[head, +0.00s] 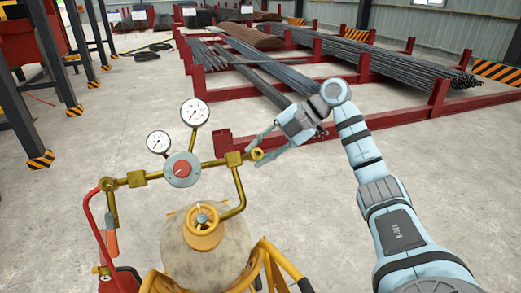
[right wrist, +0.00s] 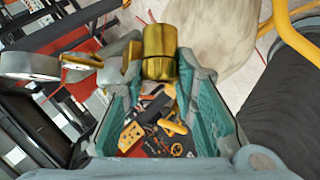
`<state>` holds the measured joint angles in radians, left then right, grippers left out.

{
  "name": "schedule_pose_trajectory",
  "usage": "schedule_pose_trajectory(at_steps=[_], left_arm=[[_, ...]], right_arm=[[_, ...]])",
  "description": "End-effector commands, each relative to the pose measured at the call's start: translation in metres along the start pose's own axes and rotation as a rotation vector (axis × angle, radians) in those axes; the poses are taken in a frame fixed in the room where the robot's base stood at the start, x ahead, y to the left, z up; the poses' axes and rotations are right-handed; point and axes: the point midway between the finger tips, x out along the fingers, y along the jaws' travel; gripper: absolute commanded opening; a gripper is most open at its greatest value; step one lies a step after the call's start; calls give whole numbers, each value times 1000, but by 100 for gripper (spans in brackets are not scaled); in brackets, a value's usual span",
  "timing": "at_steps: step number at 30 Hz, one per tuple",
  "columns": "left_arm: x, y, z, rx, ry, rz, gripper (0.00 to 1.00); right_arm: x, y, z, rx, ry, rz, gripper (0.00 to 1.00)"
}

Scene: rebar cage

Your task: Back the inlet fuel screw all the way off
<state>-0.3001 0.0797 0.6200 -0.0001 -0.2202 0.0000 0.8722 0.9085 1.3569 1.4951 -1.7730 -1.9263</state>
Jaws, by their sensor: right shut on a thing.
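The inlet fuel screw (head: 258,154) is a small brass end piece at the right end of the brass gauge assembly, beside a square brass block (head: 234,158). My right gripper (head: 262,151) reaches it from the right, its fingers around it. In the right wrist view a brass cylinder (right wrist: 160,42) with a groove stands between the fingertips of my right gripper (right wrist: 160,66), and the fingers are shut on it. The fingers partly hide the screw, so I cannot see its thread. My left gripper is not in view.
The brass line carries a red knob (head: 182,169) and two white gauges (head: 194,112) (head: 158,142). Below stands a tank (head: 215,262) with a yellow handwheel (head: 203,222). A red hose (head: 92,225) hangs at left. Red racks (head: 245,92) with steel bars stand behind; the floor between is clear.

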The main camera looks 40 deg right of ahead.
Motion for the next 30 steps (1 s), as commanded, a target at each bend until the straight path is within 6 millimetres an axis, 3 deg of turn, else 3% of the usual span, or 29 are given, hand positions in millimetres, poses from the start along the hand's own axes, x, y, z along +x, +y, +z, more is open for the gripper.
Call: schedule_pose_trajectory(at_steps=[7,8,11,22,26,30], left_arm=[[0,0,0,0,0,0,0],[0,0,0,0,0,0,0],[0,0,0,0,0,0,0],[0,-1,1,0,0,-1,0],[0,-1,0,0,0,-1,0],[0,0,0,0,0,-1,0]], right_arm=[[-1,1,0,-1,-3,4,0],[-1,1,0,-1,-3,4,30],[0,1,0,0,-3,3,46],[-6,1,1,0,-3,3,46],[-31,1,1,1,-5,4,46],[-72,1,1,1,-5,6,46]])
